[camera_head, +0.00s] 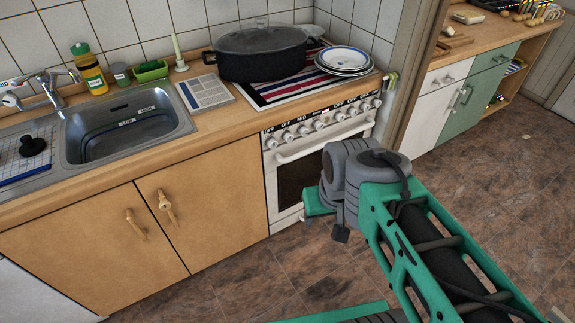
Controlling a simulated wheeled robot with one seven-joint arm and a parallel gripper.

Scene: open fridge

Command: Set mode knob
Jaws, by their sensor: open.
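The white oven (322,155) is set into the counter, with its control strip below the worktop. A row of several pale knobs (303,131) runs along it, with labels above; some read "OFF" and one seems to read "MID". Which knob is the mode knob I cannot tell. My gripper (321,226) is in front of the oven's lower right, below and apart from the knobs. It is small and partly hidden by my arm's wrist; its dark fingers look spread and empty. My arm covers the right side of the oven door.
A dark lidded pot (258,53) and stacked plates (343,60) stand above the oven. A sink (130,124) and a wooden cupboard (90,248) are to the left. A wall edge (406,75) stands right of the oven. Brown floor (487,186) lies open at right.

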